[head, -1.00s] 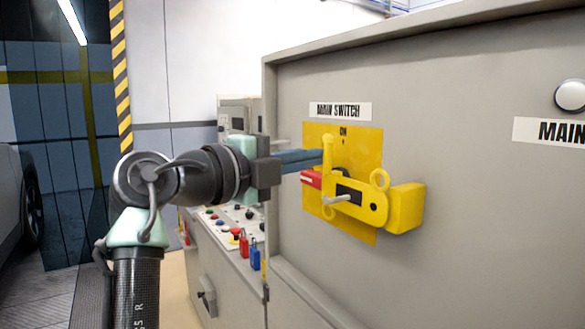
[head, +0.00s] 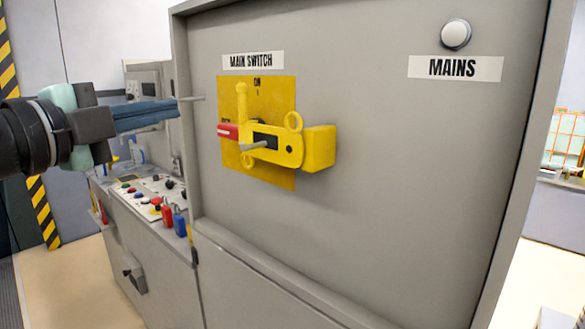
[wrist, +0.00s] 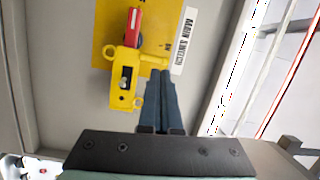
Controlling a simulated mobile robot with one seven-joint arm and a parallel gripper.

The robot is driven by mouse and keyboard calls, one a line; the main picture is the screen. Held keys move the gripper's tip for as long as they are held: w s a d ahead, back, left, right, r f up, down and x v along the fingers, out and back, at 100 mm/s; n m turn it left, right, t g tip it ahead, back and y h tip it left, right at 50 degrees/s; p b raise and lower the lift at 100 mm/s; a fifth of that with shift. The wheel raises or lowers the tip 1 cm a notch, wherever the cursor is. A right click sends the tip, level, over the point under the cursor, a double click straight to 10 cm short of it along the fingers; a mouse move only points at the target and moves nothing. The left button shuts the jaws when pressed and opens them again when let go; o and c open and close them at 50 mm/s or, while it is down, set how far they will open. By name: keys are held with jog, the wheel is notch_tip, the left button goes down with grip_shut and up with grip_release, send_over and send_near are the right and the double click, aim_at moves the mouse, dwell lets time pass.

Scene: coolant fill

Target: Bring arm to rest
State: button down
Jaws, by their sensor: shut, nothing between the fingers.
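My gripper (head: 178,106) is at the left in the head view, its blue fingers shut and empty, pointing right towards the cabinet. In the wrist view the fingers (wrist: 163,100) lie together. The main switch's yellow backing plate (head: 270,95) is to the right of the fingertips, with a clear gap in the picture. A yellow lockout bracket (head: 290,148) sits over the switch, with a red handle end (head: 228,131) showing at its left and a grey pin (head: 262,145) sticking out. In the wrist view the bracket (wrist: 124,85) lies left of the fingers.
The grey cabinet (head: 400,190) fills the middle and right, with a white mains lamp (head: 456,34).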

jog(key=w+d+r+n+t+y+p, duration=0.2)
jog(key=d+r+n+t+y, duration=0.1)
jog(key=d+n, duration=0.45)
jog(key=s+d+r+n+t+y+p, duration=0.1)
jog(key=s+d+r+n+t, duration=0.1)
jog(key=s, duration=0.4)
jog(key=s+d+r+n+t+y+p, duration=0.1)
jog(key=s+d+r+n+t+y, duration=0.1)
jog(key=s+d+r+n, duration=0.3)
jog(key=s+d+r+n+t+y+p, duration=0.1)
jog(key=s+d+r+n+t+p, duration=0.1)
jog(key=s+n, duration=0.5)
jog(key=d+r+t, duration=0.1)
jog(key=d+t, duration=0.1)
jog(key=d, duration=0.1)
jog(key=shift+s+d+r+y, duration=0.2)
jog(key=shift+r+y, duration=0.1)
jog(key=shift+r, duration=0.1)
